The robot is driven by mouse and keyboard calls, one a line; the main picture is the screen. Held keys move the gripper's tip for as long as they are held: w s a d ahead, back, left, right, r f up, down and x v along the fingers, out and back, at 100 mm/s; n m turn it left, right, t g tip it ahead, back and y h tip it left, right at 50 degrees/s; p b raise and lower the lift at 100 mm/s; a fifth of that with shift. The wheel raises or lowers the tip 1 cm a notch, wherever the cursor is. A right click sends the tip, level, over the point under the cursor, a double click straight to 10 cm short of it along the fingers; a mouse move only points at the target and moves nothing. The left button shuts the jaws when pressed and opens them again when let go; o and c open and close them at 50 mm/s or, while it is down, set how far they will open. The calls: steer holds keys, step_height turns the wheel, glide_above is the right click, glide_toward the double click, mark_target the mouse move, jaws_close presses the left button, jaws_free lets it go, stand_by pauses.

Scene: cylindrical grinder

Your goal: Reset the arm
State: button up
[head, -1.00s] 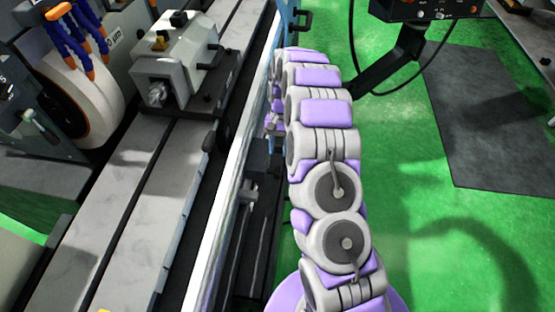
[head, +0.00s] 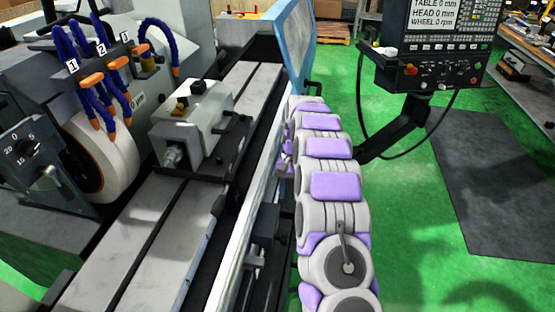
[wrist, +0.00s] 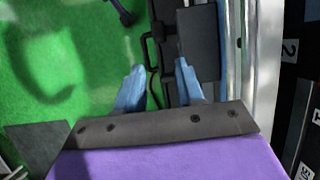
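My arm (head: 330,190), grey and purple, stretches forward in the head view beside the front edge of the grinder. Its far end lies near the blue guard panel (head: 293,45). My gripper (wrist: 160,80) shows in the wrist view as two blue fingers standing apart with nothing held between them. The wrist camera looks down past the fingers at the green floor (wrist: 60,60) and dark fittings on the machine's side. In the head view I cannot make out the fingers.
The grinder's table (head: 140,225) runs along the left, with a grey tailstock block (head: 196,125) and a grinding wheel (head: 115,155) with blue coolant hoses. A control console (head: 430,60) stands on a black arm at upper right. Green floor (head: 410,220) and a dark mat (head: 490,190) lie open on the right.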

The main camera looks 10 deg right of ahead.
steer(key=shift+r, duration=0.1)
steer(key=s+a+r+n+t, duration=0.1)
steer(key=s+a+r+n, duration=0.25)
steer(key=s+r, duration=1.25)
steer(key=s+d+t+h, duration=0.1)
steer(key=s, duration=2.6)
steer(key=shift+d+n+h, duration=0.25)
steer(key=shift+n+h, duration=0.1)
steer(key=shift+h, duration=0.05)
